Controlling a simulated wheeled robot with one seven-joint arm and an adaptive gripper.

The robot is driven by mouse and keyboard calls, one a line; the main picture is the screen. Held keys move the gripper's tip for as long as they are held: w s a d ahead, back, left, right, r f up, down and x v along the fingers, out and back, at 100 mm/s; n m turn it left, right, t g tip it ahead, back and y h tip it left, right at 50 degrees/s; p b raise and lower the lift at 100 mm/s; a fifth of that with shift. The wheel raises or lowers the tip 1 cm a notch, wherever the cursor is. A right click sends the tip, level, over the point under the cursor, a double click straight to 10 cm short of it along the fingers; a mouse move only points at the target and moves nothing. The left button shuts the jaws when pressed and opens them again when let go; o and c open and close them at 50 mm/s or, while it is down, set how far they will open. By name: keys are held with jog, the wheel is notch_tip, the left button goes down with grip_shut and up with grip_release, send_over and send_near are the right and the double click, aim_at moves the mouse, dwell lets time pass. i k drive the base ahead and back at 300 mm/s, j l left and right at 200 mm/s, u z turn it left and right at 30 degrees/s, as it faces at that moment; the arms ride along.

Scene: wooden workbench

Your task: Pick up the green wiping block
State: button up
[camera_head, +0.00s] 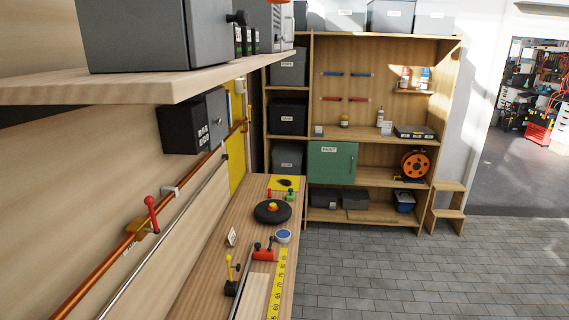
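I cannot make out a green wiping block for certain. A small green item (291,195) stands on the wooden workbench (217,268) near its far end, beside the yellow plate; it is too small to tell what it is. My gripper is not in view.
A round black disc (272,212), a blue-topped round tin (283,236), a red clamp-like tool (264,254) and a yellow measuring strip (279,275) lie on the bench. A shelf (180,88) with a grey box overhangs the left. Shelving with a green cabinet (331,162) stands behind. Tiled floor at right is clear.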

aim_at(290, 197)
jog(key=i+l+z, duration=0.1)
jog(key=i+z, duration=0.35)
jog(key=i, duration=1.5)
jog(key=i+l+u, duration=0.1)
jog(key=i+u, duration=0.35)
jog(key=i+l+u, duration=0.3)
jog(key=i+u, duration=0.2)
jog(key=i+l+u, duration=0.85)
jog(key=l+u, duration=0.2)
jog(key=i+l+u, duration=0.1)
jog(key=l+u, duration=0.2)
jog(key=l, duration=0.15)
jog(key=i+l+u, duration=0.1)
jog(key=l+u, duration=0.2)
jog(key=l, duration=0.15)
